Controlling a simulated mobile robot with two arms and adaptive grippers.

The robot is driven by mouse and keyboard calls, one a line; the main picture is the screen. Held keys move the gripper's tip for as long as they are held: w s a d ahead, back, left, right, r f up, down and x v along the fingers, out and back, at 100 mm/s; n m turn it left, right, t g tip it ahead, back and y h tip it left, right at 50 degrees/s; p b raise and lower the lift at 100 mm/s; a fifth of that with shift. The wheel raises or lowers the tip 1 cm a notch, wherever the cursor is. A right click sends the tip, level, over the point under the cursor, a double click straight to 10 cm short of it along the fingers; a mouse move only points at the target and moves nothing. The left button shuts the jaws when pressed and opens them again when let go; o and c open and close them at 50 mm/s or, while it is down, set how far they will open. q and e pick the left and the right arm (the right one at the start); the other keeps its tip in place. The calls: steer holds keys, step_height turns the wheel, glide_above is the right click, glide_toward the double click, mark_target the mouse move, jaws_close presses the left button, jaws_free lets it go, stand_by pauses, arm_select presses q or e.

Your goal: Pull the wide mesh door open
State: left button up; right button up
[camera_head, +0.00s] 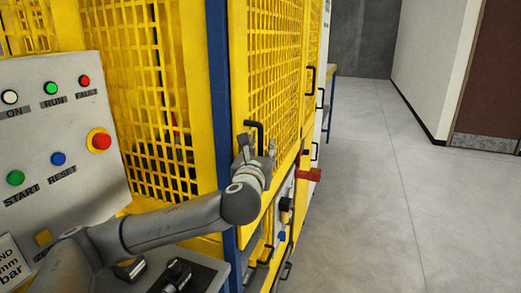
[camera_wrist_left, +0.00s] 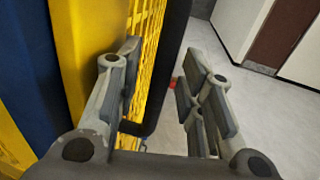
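The wide mesh door (camera_head: 275,55) is a yellow grid panel right of the blue post (camera_head: 218,110); it looks in line with the machine's side. Its mesh also shows in the left wrist view (camera_wrist_left: 152,50). A black bar handle (camera_head: 260,130) stands on its near edge. My left gripper (camera_head: 256,152) is at this handle. In the left wrist view its fingers (camera_wrist_left: 163,65) are spread, with the black handle (camera_wrist_left: 168,70) between them, closer to the left finger. A clear gap shows to the right finger. My right gripper is not in view.
A control panel (camera_head: 55,135) with coloured buttons stands at the left. A red part (camera_head: 308,174) sticks out from the machine below the door. Another black handle (camera_head: 310,80) is farther along. The grey floor (camera_head: 390,200) at the right is clear.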

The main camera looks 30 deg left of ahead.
arm_select(q)
steer(key=shift+w, duration=0.1)
jaws_close()
stand_by(0.4)
